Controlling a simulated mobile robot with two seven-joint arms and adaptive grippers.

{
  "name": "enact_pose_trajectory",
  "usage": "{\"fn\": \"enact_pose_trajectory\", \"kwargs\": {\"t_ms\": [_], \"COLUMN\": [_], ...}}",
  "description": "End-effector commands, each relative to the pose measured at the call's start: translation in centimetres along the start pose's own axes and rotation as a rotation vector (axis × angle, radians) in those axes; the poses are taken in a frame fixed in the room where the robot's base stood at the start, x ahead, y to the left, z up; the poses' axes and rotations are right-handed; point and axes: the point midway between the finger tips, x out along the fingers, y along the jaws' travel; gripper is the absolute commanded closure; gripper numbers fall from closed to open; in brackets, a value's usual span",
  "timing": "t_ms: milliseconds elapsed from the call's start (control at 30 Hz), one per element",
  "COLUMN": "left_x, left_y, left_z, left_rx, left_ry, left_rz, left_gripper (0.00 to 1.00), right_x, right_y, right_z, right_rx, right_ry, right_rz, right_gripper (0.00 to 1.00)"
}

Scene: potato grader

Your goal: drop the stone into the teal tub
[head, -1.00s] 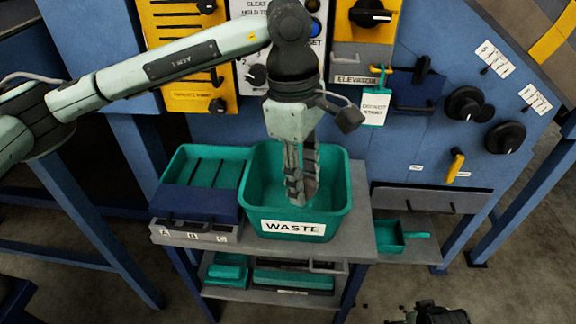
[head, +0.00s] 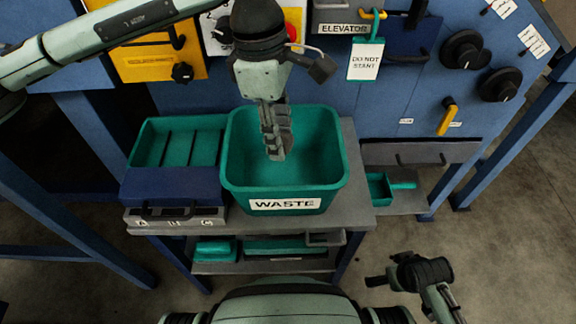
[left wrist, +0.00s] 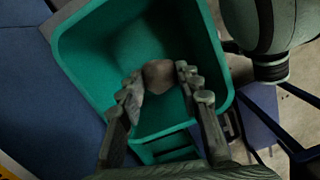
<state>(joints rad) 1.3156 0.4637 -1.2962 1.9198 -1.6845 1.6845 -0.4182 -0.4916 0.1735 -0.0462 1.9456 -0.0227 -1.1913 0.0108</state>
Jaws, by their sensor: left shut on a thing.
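The teal tub (head: 335,190), labelled WASTE, stands on a grey shelf and also shows in the left wrist view (left wrist: 88,62). My left gripper (head: 276,152) points down over the tub's opening, left of its middle. In the left wrist view its two fingers (left wrist: 159,82) are shut on the brownish-grey stone (left wrist: 158,73), with the teal inside of the tub behind it. The fingers hide the stone in the head view. My right gripper (head: 442,303) seems to be at the bottom right, away from the tub; its fingers do not show clearly.
A teal compartmented tray (head: 150,145) and a dark blue box (head: 170,186) sit close left of the tub. A DO NOT START tag (head: 366,62) hangs behind it on the blue panel. A small teal scoop (head: 380,188) lies on a lower shelf at right.

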Motion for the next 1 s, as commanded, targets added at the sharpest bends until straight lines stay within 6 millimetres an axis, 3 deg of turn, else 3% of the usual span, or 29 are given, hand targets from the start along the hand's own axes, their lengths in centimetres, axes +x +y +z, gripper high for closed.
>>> {"fn": "enact_pose_trajectory", "kwargs": {"t_ms": [367, 400, 600, 867, 1000], "left_x": [0.7, 0.7, 0.6, 0.6, -0.3], "left_y": [0.0, 0.0, 0.0, 0.0, 0.1], "left_z": [-0.1, -0.1, -0.1, -0.1, -0.1], "left_rx": [0.0, 0.0, 0.0, 0.0, 0.0], "left_ry": [0.0, 0.0, 0.0, 0.0, -0.001], "left_rz": [0.001, 0.001, 0.001, 0.001, 0.003], "left_gripper": [0.97, 0.65, 0.42, 0.42, 0.42], "right_x": [-0.5, -0.5, -0.5, -0.4, -0.3], "right_y": [0.1, 0.1, 0.1, 0.1, 0.1], "right_z": [-0.2, -0.2, -0.2, 0.0, 0.0], "right_rx": [0.0, 0.0, 0.0, -0.001, -0.002], "right_ry": [0.002, 0.002, 0.002, -0.001, -0.001], "right_rz": [0.003, 0.003, 0.003, 0.003, 0.003], "right_gripper": [0.0, 0.0, 0.0, 0.0, 0.0]}}
